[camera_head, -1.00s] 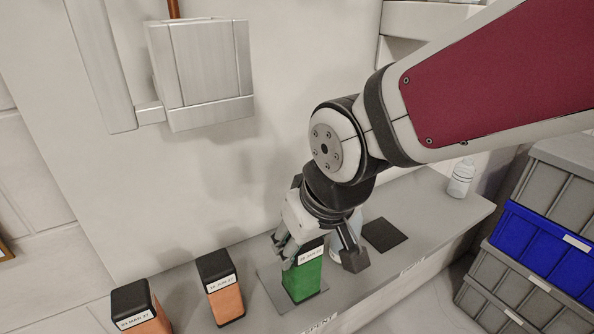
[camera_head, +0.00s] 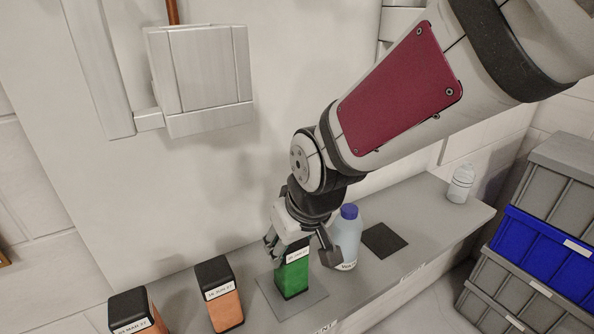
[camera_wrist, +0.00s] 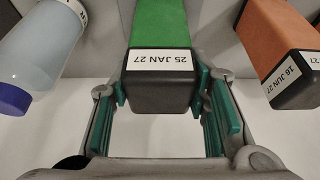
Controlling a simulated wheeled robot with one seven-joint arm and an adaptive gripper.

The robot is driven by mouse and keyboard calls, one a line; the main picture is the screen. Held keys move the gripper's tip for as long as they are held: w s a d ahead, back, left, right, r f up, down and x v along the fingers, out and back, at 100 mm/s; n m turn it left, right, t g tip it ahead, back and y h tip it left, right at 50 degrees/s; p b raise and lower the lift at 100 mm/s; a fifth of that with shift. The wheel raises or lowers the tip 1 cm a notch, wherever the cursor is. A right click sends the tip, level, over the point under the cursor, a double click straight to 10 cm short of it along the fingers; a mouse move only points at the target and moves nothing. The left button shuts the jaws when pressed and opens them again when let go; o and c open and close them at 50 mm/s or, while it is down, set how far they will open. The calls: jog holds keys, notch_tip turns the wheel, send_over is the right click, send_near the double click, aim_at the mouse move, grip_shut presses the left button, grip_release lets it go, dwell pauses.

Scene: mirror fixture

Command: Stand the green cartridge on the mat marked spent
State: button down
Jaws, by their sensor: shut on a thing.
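The cartridge is upright over the middle of the grey mat (camera_head: 315,297). I cannot tell whether its base touches the mat. The lettering on the shelf edge before this mat is partly cut off, with only its end readable.
Two orange cartridges (camera_head: 224,306) (camera_head: 143,322) stand to the left. A blue-capped bottle (camera_head: 346,238) stands close behind my right finger. A dark mat (camera_head: 384,240) to the right is bare. A clear bottle (camera_head: 460,184) stands at the far right end. Stacked crates (camera_head: 545,255) are at right.

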jog(key=shift+f, duration=0.15)
jog(key=c, duration=0.9)
grip_release()
jog(key=v, duration=1.2)
jog(key=s+d+m, duration=0.2)
jog(key=s+d, duration=0.1)
jog(key=d, duration=0.3)
jog(key=s+d+r+m+t+h, duration=0.1)
jog(key=s+d+m, duration=0.1)
jog(key=d, duration=0.4)
jog(key=s+d+r+m+h, duration=0.1)
jog(key=s+d+m, duration=0.1)
jog(key=s+d, duration=0.2)
jog(key=shift+s+d+r+t, duration=0.1)
jog(key=shift+s+d+t, duration=0.05)
jog(key=shift+d, duration=0.5)
jog(key=shift+s+d+r+t, duration=0.1)
jog(key=shift+d+t, duration=0.05)
jog(key=shift+d, duration=0.5)
